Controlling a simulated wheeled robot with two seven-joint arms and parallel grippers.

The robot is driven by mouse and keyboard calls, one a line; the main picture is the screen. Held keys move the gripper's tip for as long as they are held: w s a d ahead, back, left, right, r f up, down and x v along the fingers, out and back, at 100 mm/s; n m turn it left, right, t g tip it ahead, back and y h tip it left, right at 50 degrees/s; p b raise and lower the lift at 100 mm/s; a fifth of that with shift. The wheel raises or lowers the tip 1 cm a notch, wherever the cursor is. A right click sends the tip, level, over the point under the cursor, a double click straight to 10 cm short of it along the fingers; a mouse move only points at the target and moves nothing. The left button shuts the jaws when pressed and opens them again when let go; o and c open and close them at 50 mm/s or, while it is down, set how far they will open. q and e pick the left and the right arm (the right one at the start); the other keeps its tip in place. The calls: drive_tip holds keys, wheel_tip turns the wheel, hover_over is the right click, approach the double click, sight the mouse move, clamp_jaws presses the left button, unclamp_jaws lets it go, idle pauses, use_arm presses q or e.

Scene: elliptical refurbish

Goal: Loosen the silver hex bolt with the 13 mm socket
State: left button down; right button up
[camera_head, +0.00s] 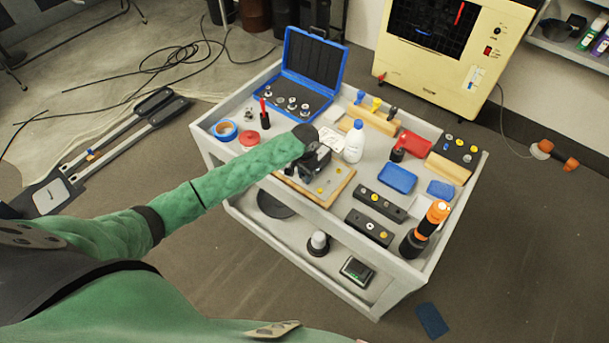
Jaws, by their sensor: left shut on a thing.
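My left gripper (312,158), dark and seen from above, is over the left part of a wooden board with a grey metal plate (331,183). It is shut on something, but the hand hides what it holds. Yellow bolt heads (320,190) show on the plate. I cannot make out the silver hex bolt; the gripper covers part of the plate. Several silver sockets (292,103) stand in the open blue case (332,66) at the back left of the cart. I cannot read their sizes.
A white bottle (354,141) stands close behind the board. Black blocks with bolts (381,204), blue trays (398,178) and an orange-and-black tool (426,230) fill the cart's right side. Blue tape (225,130) lies at the left. The cart rim (300,196) is raised.

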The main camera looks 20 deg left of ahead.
use_arm(q)
drive_tip(key=shift+r, duration=0.7)
idle(0.7)
